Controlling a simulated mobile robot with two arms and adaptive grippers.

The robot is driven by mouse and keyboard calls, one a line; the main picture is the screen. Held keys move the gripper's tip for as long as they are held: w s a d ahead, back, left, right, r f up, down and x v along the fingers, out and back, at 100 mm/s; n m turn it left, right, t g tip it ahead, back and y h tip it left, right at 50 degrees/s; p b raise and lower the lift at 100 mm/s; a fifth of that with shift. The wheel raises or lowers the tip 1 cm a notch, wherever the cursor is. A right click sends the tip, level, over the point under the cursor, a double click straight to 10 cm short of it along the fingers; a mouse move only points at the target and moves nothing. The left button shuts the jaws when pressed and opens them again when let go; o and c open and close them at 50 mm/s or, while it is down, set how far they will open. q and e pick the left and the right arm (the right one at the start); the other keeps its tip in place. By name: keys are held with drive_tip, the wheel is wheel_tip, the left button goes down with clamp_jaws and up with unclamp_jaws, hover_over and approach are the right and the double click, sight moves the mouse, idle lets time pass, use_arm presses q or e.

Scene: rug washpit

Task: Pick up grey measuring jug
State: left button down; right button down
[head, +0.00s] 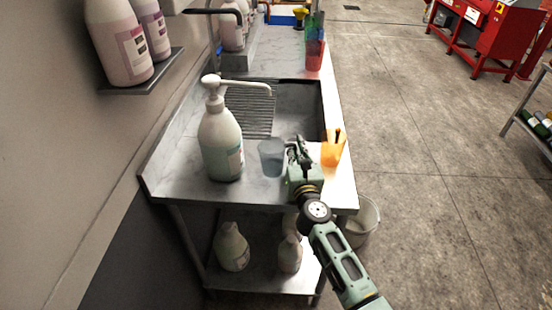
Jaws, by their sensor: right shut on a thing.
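The grey measuring jug (271,157), a bluish-grey see-through cup, stands upright at the near part of the steel sink counter. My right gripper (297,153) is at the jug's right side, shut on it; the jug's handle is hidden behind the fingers. I cannot tell whether the jug's base has left the counter. My left gripper is not in view.
A large pump bottle (221,142) stands close left of the jug. An orange jug (333,149) stands close right of my gripper. The sink basin (297,100) lies behind. Green and red jugs (315,54) stand farther back. A white bucket (361,218) is on the floor.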

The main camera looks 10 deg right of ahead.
drive_tip(key=shift+r, duration=0.2)
drive_tip(key=shift+r+p, duration=1.35)
drive_tip(key=shift+r, duration=0.4)
drive_tip(key=shift+d+r, duration=0.15)
drive_tip(key=shift+r, duration=0.2)
drive_tip(key=s+d+r+p, duration=0.1)
drive_tip(key=s+d+r, duration=0.1)
drive_tip(key=d, duration=0.3)
drive_tip(key=s+d+r+p, duration=0.2)
drive_tip(key=d+r, duration=0.2)
drive_tip(key=d, duration=0.1)
drive_tip(key=shift+s+d+r, duration=0.15)
drive_tip(key=shift+s+d, duration=0.05)
drive_tip(key=shift+s, duration=0.05)
idle(0.6)
